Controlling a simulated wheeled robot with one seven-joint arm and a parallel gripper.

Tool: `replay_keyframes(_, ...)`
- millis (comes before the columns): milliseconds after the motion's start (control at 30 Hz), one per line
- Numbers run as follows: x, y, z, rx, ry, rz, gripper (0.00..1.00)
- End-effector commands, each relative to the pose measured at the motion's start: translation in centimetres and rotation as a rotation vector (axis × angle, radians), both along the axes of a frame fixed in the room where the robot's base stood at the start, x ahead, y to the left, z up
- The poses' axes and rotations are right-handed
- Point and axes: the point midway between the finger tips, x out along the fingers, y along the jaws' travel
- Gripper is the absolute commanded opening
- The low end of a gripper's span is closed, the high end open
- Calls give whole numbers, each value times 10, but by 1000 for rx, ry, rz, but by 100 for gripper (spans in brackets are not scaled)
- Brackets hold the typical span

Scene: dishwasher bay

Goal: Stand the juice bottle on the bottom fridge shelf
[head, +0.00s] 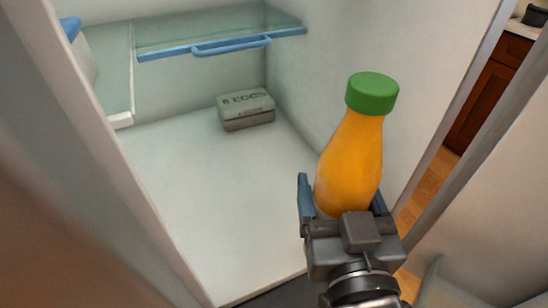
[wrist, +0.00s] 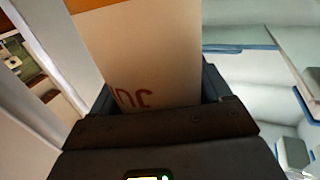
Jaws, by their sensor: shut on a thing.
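The juice bottle (head: 352,158) is orange with a green cap and shows upright, slightly leaning, in the head view. My gripper (head: 346,205) is shut around its lower part, one finger on each side. In the wrist view the bottle's pale label with red letters (wrist: 140,60) fills the space between the fingers of my gripper (wrist: 160,95). The bottom fridge shelf (head: 205,205) is a wide white floor to the left of the bottle in the head view. The bottle's base is hidden behind my gripper.
A grey egg box (head: 246,109) stands at the back of the bottom shelf. A glass shelf with a blue front edge (head: 222,46) hangs above it. The fridge side wall (head: 420,75) is close behind the bottle. The front and middle of the bottom shelf are clear.

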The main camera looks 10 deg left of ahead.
Motion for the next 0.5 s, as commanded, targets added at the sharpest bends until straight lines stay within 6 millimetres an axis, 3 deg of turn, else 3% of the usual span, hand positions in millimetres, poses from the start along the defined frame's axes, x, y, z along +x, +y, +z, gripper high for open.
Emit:
replay_keyframes(167, 17, 4, 5, 2, -8, 1, 2)
replay_keyframes(500, 87, 18, 5, 1, -7, 0, 2)
